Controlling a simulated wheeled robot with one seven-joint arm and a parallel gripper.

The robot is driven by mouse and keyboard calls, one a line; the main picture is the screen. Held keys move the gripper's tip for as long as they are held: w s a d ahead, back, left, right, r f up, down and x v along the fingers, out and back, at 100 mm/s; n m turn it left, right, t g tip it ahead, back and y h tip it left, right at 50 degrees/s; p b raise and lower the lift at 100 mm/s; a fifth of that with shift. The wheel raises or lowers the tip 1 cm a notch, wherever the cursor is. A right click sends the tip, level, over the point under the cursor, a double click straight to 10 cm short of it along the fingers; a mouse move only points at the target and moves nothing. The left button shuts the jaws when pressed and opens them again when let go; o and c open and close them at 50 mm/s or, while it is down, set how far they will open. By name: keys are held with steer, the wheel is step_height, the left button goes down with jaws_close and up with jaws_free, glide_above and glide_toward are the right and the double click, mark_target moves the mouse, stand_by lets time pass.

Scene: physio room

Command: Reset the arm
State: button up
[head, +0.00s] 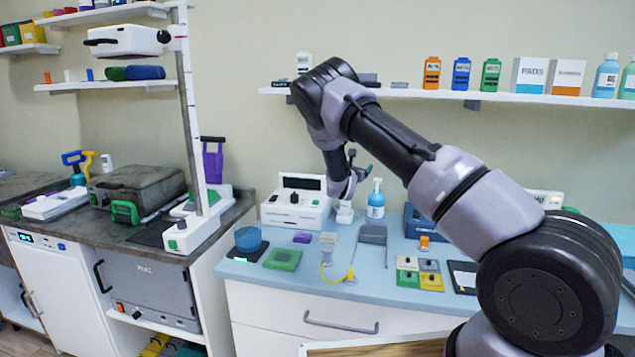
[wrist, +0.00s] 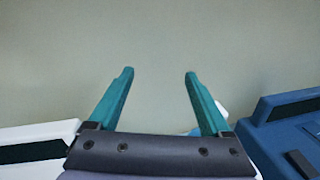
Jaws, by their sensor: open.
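My gripper (wrist: 158,76) shows in the wrist view with its two teal fingers apart and nothing between them. Beyond the fingers is plain wall. In the head view my arm reaches from the lower right up and over the blue counter (head: 390,292), bending down near the wall. The gripper end is above the back of the counter, between a white device (head: 296,203) and a blue bottle (head: 376,200). The fingertips are partly hidden by my own wrist in the head view.
A wall shelf (head: 420,93) with several small devices and boxes runs behind my arm. A blue case (wrist: 290,125) is close at right in the wrist view, and a white device (wrist: 40,140) at left. Coloured blocks (head: 420,273) and a green pad (head: 282,259) lie on the counter.

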steer(key=s+d+r+m+g+h, duration=0.4)
steer(key=s+d+r+m+g, duration=0.2)
steer(key=s+d+r+m, duration=0.45)
steer(key=s+d+r+m+g+y, duration=0.1)
steer(key=s+d+r+m+g, duration=0.2)
steer(key=s+m, duration=0.3)
steer(key=s+d+r+m+g+y, duration=0.1)
steer(key=s+d+r+m+g, duration=0.2)
steer(key=s, duration=0.4)
steer(key=s+a+r+m+t+y, duration=0.1)
steer(key=s+a+m+y, duration=0.3)
steer(key=s, duration=0.6)
steer(key=s+a+r+m+t+y, duration=0.1)
steer(key=s+a+r+m+y, duration=0.3)
steer(key=s, duration=0.6)
steer(key=s+a+r+m+t+y, duration=0.1)
steer(key=s+a+r+m+y, duration=0.2)
steer(key=s, duration=0.8)
steer(key=a+m, duration=0.2)
steer(key=a, duration=0.2)
steer(key=shift+a+y, duration=0.4)
steer(key=shift+m, duration=0.25)
